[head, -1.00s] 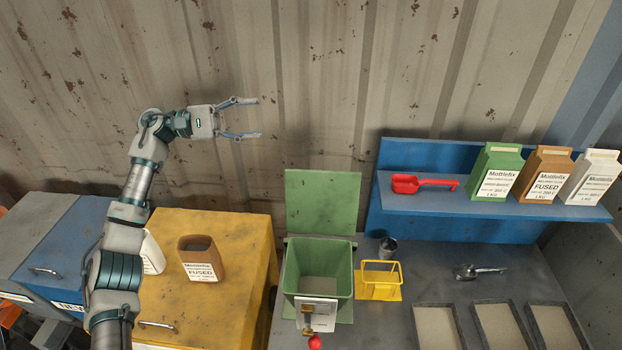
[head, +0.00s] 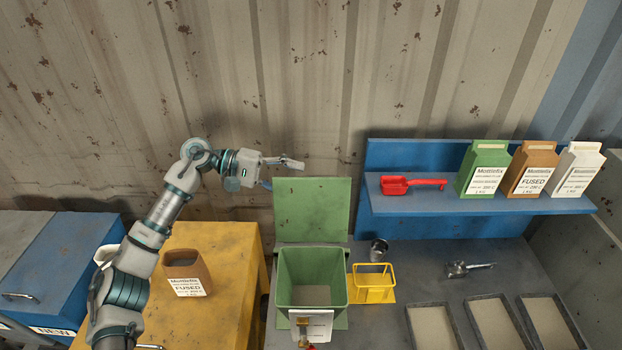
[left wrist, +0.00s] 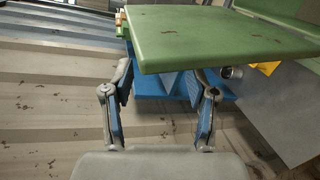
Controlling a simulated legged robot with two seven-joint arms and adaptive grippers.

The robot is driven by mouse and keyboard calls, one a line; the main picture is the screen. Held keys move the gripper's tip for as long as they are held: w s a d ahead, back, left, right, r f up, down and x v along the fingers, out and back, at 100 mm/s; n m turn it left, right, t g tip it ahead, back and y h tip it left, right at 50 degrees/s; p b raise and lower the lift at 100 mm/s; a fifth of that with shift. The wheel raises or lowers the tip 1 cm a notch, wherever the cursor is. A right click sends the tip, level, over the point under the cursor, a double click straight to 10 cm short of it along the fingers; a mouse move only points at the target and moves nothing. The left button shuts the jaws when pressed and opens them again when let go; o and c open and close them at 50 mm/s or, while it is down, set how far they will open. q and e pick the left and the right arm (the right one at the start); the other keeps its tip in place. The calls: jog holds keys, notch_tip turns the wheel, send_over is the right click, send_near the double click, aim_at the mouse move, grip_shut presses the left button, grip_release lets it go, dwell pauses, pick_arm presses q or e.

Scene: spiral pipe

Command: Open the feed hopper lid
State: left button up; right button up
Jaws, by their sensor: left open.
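The green feed hopper (head: 311,285) stands on the grey bench, and its inside shows from above. Its green lid (head: 312,210) stands raised at the hopper's back edge, so the hopper is open. In the left wrist view the lid (left wrist: 220,38) fills the upper right, beyond the fingers. My left gripper (head: 285,172) is open and empty, just above the lid's top left corner in the head view. Both its fingers (left wrist: 160,110) show in the left wrist view with nothing between them. I cannot tell whether it touches the lid. My right gripper is not in view.
A yellow holder (head: 372,284) and a metal cup (head: 379,250) stand right of the hopper. A blue shelf (head: 430,204) carries a red scoop (head: 410,184) and several bags. A brown container (head: 186,272) stands on the yellow cabinet (head: 230,245). Rusty corrugated wall (head: 200,80) rises behind.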

aim_at(312, 186)
pick_arm(q)
jog(key=shift+x, duration=1.2)
jog(key=x, duration=0.4)
jog(key=shift+d+r, duration=0.1)
jog(key=shift+r, duration=0.25)
jog(key=c, duration=0.3)
jog(key=shift+a, duration=0.25)
jog(key=c, duration=0.5)
jog(key=shift+a, duration=0.35)
grip_shut()
jog(key=shift+w+a, duration=0.15)
jog(key=shift+a, duration=0.05)
jog(key=s+m+b, duration=0.1)
jog(key=b, duration=0.3)
jog(key=shift+s+r+t, duration=0.1)
jog(key=shift+s+t, duration=0.25)
jog(key=shift+t, duration=0.05)
jog(key=shift+s+r+m+b, duration=0.45)
jog(key=shift+s+b, duration=0.1)
jog(key=shift+b, duration=0.1)
jog(key=shift+r, duration=0.2)
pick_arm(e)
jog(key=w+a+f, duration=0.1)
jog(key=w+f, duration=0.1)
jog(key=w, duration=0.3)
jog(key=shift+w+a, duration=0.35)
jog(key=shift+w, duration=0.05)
